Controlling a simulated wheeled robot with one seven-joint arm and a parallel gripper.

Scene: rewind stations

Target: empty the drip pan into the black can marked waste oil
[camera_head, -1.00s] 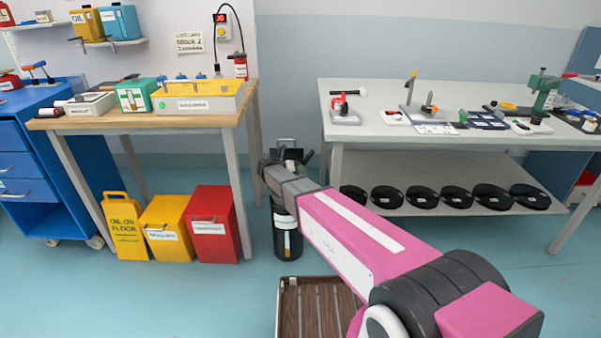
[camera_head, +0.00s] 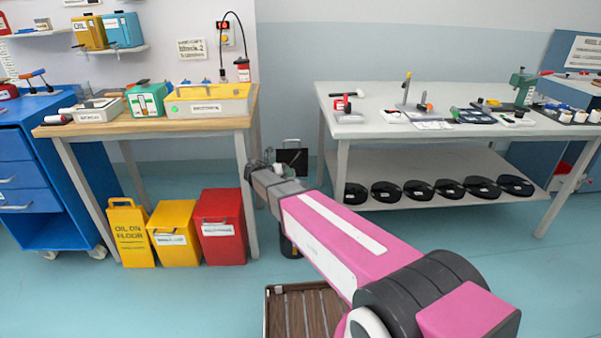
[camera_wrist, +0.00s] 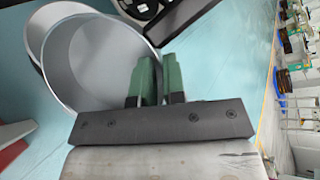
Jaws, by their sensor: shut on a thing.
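A round grey pan (camera_wrist: 95,65) fills the left of the wrist view, its open side facing the camera. My gripper (camera_wrist: 160,82) is shut at the pan's edge, with its green fingers beside the wall; the exact contact is partly hidden. The pan's inside looks plain grey, and I cannot tell what it holds. In the head view my gripper (camera_head: 265,170) is far out at the arm's end, and the pan cannot be made out there. A dark can (camera_head: 287,246) stands on the floor below, mostly hidden by my arm; its marking is not readable.
Yellow (camera_head: 173,234) and red (camera_head: 221,228) bins stand left of the can, below the wooden bench (camera_head: 150,125). A black box-like thing (camera_head: 292,160) stands behind my gripper. A slatted wooden crate (camera_head: 300,312) lies in front. The white bench (camera_head: 440,140) is at right.

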